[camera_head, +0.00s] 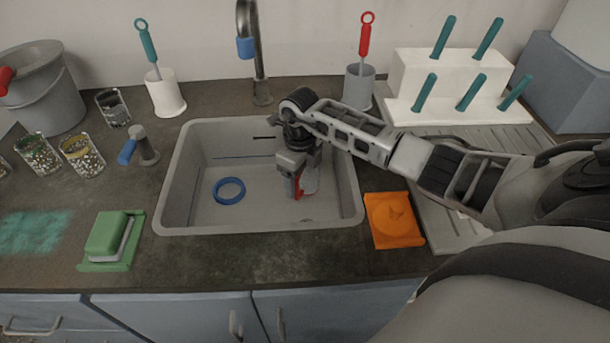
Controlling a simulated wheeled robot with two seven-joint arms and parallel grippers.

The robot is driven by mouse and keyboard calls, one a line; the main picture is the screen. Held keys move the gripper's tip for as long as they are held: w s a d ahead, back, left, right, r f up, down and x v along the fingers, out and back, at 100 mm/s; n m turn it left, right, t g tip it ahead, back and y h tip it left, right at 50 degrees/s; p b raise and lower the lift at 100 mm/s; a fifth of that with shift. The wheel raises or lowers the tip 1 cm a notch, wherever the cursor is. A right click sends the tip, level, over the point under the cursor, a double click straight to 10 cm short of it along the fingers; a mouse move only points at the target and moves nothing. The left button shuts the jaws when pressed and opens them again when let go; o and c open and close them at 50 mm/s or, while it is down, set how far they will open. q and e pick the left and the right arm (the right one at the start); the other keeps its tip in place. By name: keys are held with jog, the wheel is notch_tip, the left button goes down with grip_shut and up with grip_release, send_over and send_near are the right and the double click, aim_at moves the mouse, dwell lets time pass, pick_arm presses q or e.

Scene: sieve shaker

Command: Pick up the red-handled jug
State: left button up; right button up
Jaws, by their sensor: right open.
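My right gripper (297,180) reaches down into the sink (210,207), and its jaws are open. A small red upright part (298,187) shows at its fingertips, with a pale grey rounded body (311,180) just to the right. This looks like the red-handled jug, mostly hidden by the gripper. I cannot tell whether the fingers touch the red handle. My left gripper is not in view.
A blue ring (229,190) lies on the sink floor. The tap (262,80) stands behind the sink. A grey bucket (45,95) stands far left.

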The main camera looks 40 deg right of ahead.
jog(key=shift+f, duration=0.75)
jog(key=c, duration=1.3)
jog(key=shift+r, duration=0.1)
